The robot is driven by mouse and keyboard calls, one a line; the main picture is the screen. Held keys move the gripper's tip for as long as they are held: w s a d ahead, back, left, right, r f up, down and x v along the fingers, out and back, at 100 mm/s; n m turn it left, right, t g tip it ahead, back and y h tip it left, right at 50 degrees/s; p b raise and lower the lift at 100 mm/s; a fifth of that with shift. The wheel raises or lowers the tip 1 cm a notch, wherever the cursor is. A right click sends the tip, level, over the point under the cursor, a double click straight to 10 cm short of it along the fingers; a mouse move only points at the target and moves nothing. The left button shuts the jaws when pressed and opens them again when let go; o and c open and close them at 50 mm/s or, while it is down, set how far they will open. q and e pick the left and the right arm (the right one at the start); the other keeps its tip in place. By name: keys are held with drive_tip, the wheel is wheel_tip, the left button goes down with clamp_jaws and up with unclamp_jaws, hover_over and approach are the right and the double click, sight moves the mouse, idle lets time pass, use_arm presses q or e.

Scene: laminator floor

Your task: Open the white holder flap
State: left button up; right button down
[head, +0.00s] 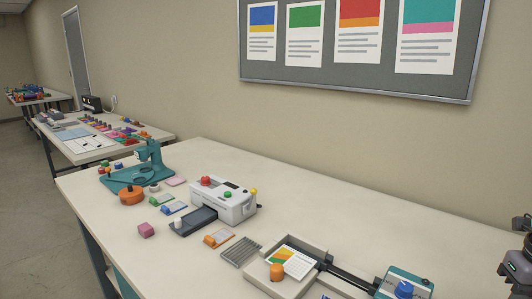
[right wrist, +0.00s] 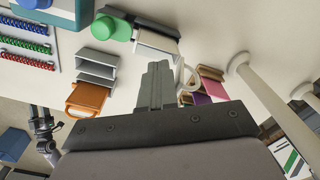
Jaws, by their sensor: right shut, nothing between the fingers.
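In the right wrist view my right gripper (right wrist: 157,75) is shut and empty. Its fingertips are close to a white holder (right wrist: 158,40) and overlap its near edge in the picture. A white loop (right wrist: 190,74) shows just right of the fingers. I cannot tell whether the fingers touch the holder, nor which part is the flap or how far it stands open. A dark jointed part (right wrist: 42,130) at the lower left may be my left arm; its jaws cannot be made out. The head view does not clearly show the white holder.
In the right wrist view a grey holder (right wrist: 97,65), an orange holder (right wrist: 88,98), a green knob (right wrist: 112,28) and pink and purple pieces (right wrist: 207,86) are close by. A white post (right wrist: 242,66) stands right. The head view shows a laminator (head: 223,200) on the table.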

drive_tip(key=shift+s+d+f, duration=0.15)
drive_tip(key=shift+s+d, duration=0.05)
drive_tip(key=shift+s+d+f+b, duration=0.1)
drive_tip(key=shift+s+d+b, duration=0.4)
drive_tip(key=shift+s+d, duration=0.4)
drive_tip(key=shift+d, duration=0.25)
drive_tip(key=shift+s+d+b, duration=0.3)
drive_tip(key=shift+s+d, duration=0.2)
drive_tip(key=shift+d, duration=0.15)
